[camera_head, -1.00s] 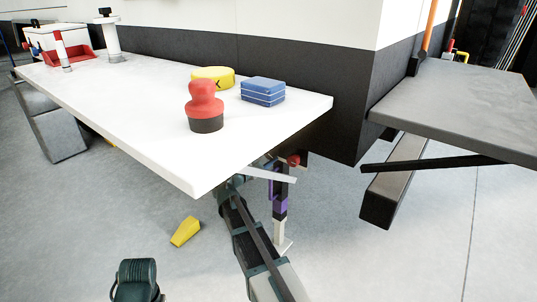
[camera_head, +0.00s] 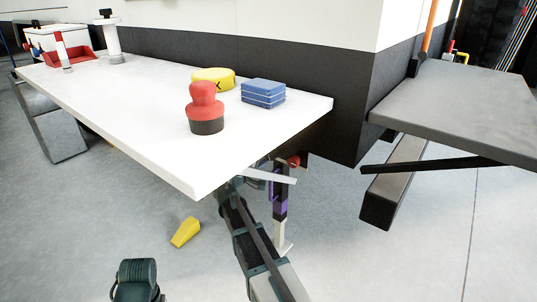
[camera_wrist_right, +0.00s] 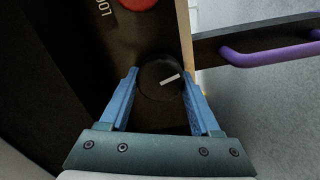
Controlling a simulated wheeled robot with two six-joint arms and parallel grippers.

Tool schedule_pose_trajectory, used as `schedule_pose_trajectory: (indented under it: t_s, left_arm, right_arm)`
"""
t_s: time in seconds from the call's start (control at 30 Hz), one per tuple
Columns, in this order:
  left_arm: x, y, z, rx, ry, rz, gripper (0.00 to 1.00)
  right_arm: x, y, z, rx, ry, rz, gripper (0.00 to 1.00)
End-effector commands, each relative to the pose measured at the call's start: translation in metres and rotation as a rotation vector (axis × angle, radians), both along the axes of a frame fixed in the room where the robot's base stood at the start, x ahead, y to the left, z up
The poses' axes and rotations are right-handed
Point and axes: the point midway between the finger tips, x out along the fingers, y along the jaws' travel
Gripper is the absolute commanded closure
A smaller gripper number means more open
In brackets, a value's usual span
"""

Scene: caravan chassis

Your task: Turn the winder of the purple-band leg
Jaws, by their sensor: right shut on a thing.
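The purple-band leg (camera_head: 281,203) stands below the corner of the white counter, its upper end partly covered by the counter and my right arm. In the right wrist view the winder (camera_wrist_right: 158,84) is a round black knob with a short white mark, set on a dark panel. My right gripper (camera_wrist_right: 160,72) has its blue fingers on either side of the knob and is shut on it. In the head view this gripper is mostly hidden under the counter edge. My left gripper is not in view.
A red button (camera_wrist_right: 138,3) sits beyond the winder, and a purple handle (camera_wrist_right: 270,52) to its right. The white counter (camera_head: 130,105) overhangs my right arm and carries a red-topped stamp (camera_head: 205,103). A yellow wedge (camera_head: 186,231) lies on the floor. A grey shelf (camera_head: 470,112) is at right.

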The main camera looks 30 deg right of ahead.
Motion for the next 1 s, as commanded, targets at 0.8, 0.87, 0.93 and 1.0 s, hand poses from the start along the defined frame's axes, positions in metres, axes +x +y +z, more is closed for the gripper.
schedule_pose_trajectory:
  t_s: [0.8,0.87,0.93,1.0]
  left_arm:
    - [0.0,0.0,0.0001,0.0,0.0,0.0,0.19]
    - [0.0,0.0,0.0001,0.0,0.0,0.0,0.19]
    - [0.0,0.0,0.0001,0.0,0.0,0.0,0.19]
    - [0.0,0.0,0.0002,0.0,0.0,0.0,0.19]
  right_arm:
    - [-0.0015,0.0008,-0.0007,0.043,-0.097,0.0,0.92]
    - [-0.0014,0.0008,-0.0006,0.043,-0.096,0.0,0.26]
    - [-0.0013,0.0007,-0.0004,0.042,-0.096,0.0,0.13]
    - [-0.0011,0.0006,-0.0002,0.042,-0.095,0.001,0.06]
